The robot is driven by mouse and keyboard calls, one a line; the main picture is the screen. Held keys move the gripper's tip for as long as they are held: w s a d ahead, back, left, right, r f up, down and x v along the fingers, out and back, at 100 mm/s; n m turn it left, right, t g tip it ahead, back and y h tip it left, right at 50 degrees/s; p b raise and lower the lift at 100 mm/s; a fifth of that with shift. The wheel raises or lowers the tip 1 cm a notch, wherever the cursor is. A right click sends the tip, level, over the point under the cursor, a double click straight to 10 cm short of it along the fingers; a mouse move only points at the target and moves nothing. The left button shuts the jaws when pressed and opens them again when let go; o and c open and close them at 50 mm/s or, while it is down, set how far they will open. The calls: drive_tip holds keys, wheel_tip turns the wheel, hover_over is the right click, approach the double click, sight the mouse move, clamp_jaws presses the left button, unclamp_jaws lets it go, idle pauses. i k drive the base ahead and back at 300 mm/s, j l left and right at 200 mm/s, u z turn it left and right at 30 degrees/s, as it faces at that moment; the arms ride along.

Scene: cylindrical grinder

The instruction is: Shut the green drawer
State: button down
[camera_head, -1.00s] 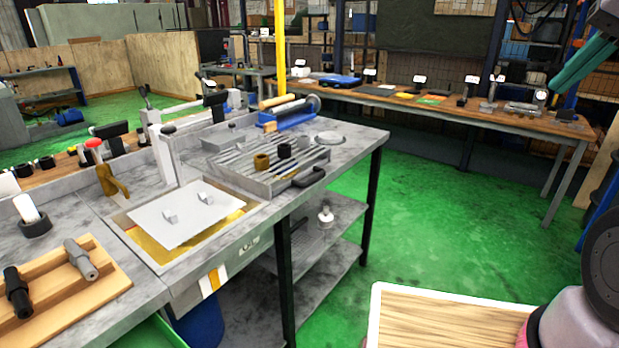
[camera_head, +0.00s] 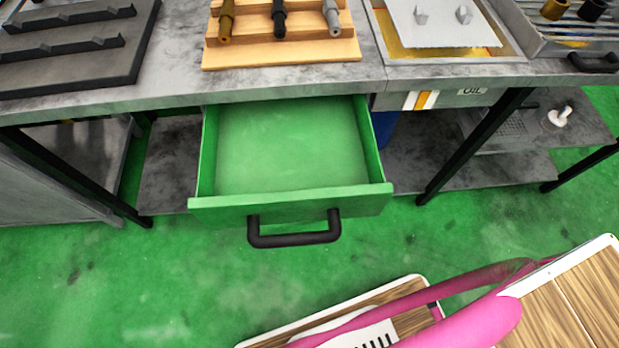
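The green drawer (camera_head: 291,204) is pulled well out from under the grey workbench, in the middle of the head view. Its inside looks empty. A black bar handle (camera_head: 294,238) is fixed to its front panel. My gripper is not in view, so its state and its distance from the drawer do not show. The pink and wood-patterned parts at the bottom right are my own body, apart from the drawer front.
The grey workbench (camera_head: 180,90) bears a wooden rack (camera_head: 282,55) with several tools, a dark slotted plate (camera_head: 75,50) and a white lidded tray (camera_head: 440,27). Black table legs (camera_head: 470,150) stand either side of the drawer. The green floor before it is largely clear.

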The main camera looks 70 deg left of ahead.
sight(304, 160)
drive_tip(key=k+j+z, duration=0.2)
drive_tip(key=k+z, duration=0.2)
drive_tip(key=k, duration=0.15)
drive_tip(key=k+j+u, duration=0.15)
drive_tip(key=k, duration=0.7)
drive_tip(key=k+u, duration=0.15)
drive_tip(key=u, duration=0.2)
drive_tip(key=k+u, duration=0.15)
drive_tip(key=u, duration=0.2)
drive_tip(key=k+j+u, duration=0.1)
drive_tip(key=u, duration=0.25)
drive_tip(key=k+j+u, duration=0.1)
drive_tip(key=j, duration=0.25)
drive_tip(key=j+z, duration=0.25)
drive_tip(key=j, duration=0.45)
